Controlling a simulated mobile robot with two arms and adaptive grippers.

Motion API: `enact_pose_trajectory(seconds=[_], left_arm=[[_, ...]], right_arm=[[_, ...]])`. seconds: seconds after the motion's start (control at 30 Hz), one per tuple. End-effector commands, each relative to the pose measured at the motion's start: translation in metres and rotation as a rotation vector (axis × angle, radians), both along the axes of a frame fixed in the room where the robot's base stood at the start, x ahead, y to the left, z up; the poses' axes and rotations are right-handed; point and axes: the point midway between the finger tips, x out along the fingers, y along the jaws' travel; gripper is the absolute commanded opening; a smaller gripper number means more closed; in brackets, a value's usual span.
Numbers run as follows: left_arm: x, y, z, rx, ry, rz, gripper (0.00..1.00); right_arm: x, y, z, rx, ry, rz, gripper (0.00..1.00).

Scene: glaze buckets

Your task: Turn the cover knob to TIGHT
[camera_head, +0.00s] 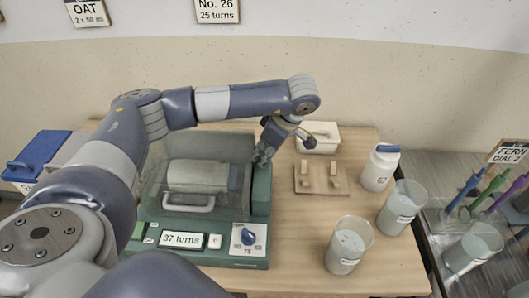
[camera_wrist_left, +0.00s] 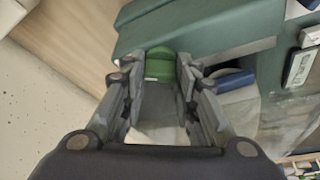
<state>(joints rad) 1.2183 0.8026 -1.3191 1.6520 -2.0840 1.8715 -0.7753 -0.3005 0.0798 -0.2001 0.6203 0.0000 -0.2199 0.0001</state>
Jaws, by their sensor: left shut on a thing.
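A green machine (camera_head: 262,192) stands on the table with a clear cover over a white jar (camera_head: 198,176) lying inside it. My left gripper (camera_head: 263,154) is at the machine's back right corner. In the left wrist view my left gripper (camera_wrist_left: 160,88) is shut on a bright green knob (camera_wrist_left: 160,66), which sits between its fingertips beside the darker green housing (camera_wrist_left: 205,30). The fingers hide the knob in the head view, and I cannot read any TIGHT mark. My right gripper is out of view.
To the right stand a white bottle (camera_head: 378,170), two clear beakers (camera_head: 348,246) (camera_head: 401,208) and a wooden rack (camera_head: 318,186). A white box (camera_head: 319,132) is behind the gripper.

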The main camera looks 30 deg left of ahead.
Motion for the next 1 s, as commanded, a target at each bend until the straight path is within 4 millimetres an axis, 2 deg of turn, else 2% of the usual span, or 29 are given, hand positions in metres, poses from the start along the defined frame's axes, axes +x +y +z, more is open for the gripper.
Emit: enact_pose_trajectory(seconds=[0.17, 0.2, 0.23, 0.8, 1.0], left_arm=[[0.000, 0.000, 0.000, 0.000, 0.000, 0.001, 0.04], [0.000, 0.000, 0.000, 0.000, 0.000, 0.001, 0.33], [0.000, 0.000, 0.000, 0.000, 0.000, 0.001, 0.37], [-0.001, 0.001, 0.000, 0.002, 0.002, 0.005, 0.37], [0.000, 0.001, 0.003, 0.001, 0.004, 0.093, 0.37]], right_arm=[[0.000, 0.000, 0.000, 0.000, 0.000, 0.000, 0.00], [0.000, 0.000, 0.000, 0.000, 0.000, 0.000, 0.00], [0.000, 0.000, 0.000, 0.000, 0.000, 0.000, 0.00], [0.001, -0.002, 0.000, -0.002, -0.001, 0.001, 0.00], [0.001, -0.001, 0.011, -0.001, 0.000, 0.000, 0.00]])
